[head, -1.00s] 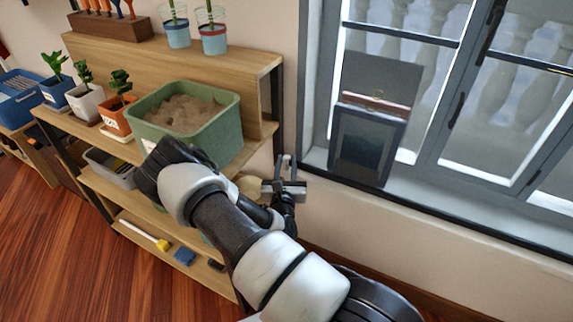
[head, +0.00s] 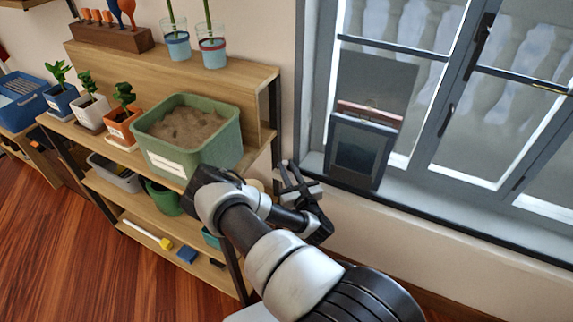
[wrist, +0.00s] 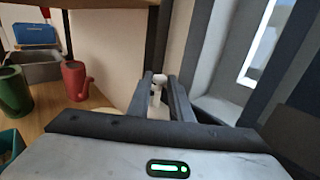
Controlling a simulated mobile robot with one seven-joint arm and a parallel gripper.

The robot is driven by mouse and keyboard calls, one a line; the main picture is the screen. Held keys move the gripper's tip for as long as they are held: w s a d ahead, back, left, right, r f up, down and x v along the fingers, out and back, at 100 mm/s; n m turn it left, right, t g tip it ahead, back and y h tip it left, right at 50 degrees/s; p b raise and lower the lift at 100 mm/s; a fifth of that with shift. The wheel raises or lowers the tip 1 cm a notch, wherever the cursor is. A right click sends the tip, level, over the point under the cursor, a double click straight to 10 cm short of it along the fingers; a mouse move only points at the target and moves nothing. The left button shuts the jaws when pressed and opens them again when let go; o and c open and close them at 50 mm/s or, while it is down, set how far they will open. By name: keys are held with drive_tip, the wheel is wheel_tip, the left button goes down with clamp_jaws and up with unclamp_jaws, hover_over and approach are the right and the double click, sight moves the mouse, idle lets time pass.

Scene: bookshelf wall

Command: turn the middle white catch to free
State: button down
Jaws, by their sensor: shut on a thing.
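My gripper (head: 288,171) is between the right end of the wooden shelf and the window, its fingers up and tilted. In the wrist view my gripper (wrist: 160,82) is shut on a small white piece (wrist: 159,79), which looks like a white catch. The fingers stand on both sides of it and hide part of it. Which catch of the row it is, and what it is mounted on, I cannot tell. No other white catch is clearly visible. In the head view the catch cannot be made out at the fingertips.
The shelf (head: 255,72) holds a green sand tub (head: 222,152) close to my arm. A dark framed panel (head: 355,153) leans on the window sill. A red watering can (wrist: 75,82) and a green can (wrist: 14,92) stand on a lower shelf.

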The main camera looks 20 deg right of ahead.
drive_tip(key=c, duration=1.9)
unclamp_jaws()
drive_tip(key=shift+f+h+b, duration=0.1)
drive_tip(key=shift+h+b, duration=0.25)
drive_tip(key=shift+h, duration=0.05)
